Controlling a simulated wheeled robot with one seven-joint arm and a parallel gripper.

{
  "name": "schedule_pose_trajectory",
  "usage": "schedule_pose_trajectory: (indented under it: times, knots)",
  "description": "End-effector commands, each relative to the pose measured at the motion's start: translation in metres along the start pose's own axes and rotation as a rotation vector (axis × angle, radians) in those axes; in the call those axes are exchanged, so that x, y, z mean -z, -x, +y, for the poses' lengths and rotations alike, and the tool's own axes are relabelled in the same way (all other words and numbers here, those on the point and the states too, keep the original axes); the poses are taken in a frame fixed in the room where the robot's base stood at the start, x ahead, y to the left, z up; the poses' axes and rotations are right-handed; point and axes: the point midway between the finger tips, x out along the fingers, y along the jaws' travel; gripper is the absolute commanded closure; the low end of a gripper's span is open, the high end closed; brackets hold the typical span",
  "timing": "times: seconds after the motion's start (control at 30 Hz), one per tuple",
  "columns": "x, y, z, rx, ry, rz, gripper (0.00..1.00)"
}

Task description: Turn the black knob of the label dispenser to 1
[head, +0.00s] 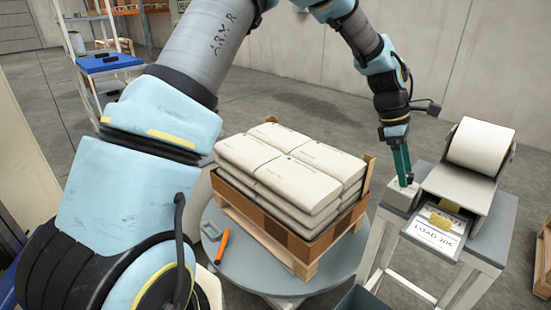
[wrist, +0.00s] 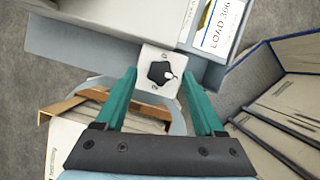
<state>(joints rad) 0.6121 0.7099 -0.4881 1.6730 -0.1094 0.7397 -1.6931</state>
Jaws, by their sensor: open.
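The label dispenser (head: 462,190) with its white roll (head: 480,147) stands on a small grey table at the right of the head view. The black knob (wrist: 160,72) sits on a pale plate (wrist: 148,54) in the wrist view, with a white mark on its right side. I cannot read any numbers around it. My gripper (wrist: 159,80) is open, its green fingers on either side of the knob with gaps showing. In the head view my gripper (head: 404,182) points down at the dispenser's small box (head: 402,197), and its fingers mostly hide the knob.
A pallet (head: 290,245) of stacked pale bags (head: 290,165) stands on a round grey turntable (head: 250,277) left of the dispenser. An orange-handled tool (head: 222,246) lies on the turntable. A printed label (head: 435,229) lies at the dispenser's front. A blue-topped stand (head: 108,62) is farther back.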

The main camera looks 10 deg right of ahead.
Motion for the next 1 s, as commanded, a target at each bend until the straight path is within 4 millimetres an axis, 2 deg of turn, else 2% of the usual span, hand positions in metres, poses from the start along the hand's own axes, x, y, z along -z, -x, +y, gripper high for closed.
schedule_pose_trajectory:
  times: [0.37,0.43,0.93,1.0]
  knots:
    - [0.000,-0.004,-0.005,-0.143,0.340,0.000,0.29]
    - [-0.001,0.016,-0.005,-0.147,0.338,0.001,0.29]
    - [-0.004,0.110,-0.019,-0.143,0.336,0.000,0.29]
    - [0.012,0.109,-0.022,-0.147,0.302,0.021,0.29]
